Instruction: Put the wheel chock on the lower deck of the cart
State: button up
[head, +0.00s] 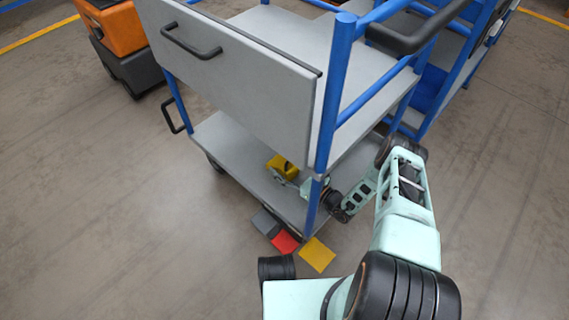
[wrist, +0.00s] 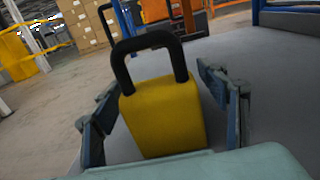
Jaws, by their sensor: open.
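The yellow wheel chock (wrist: 165,115) with its black handle stands on the lower deck (wrist: 255,60) of the cart in the wrist view. In the head view the chock (head: 282,167) shows on the grey lower deck (head: 225,140), near the cart's near blue post. My gripper (wrist: 168,95) is open, with one finger on each side of the chock and a gap visible on the right. Whether the left finger touches it I cannot tell. In the head view my gripper (head: 290,180) is low over the deck, partly hidden by the post.
The cart's upper deck (head: 290,40) and grey front panel (head: 235,75) are above the lower deck. Red (head: 285,242), yellow (head: 317,254) and grey (head: 266,223) flat pieces lie on the floor by the cart. An orange machine (head: 118,35) stands at upper left. The left floor is clear.

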jog(key=shift+r, duration=0.2)
jog(key=p+v, duration=0.2)
jog(key=v, duration=0.8)
jog(key=shift+s+d, duration=0.25)
jog(key=shift+d, duration=0.05)
jog(key=shift+s+d, duration=0.4)
jog(key=shift+s, duration=0.05)
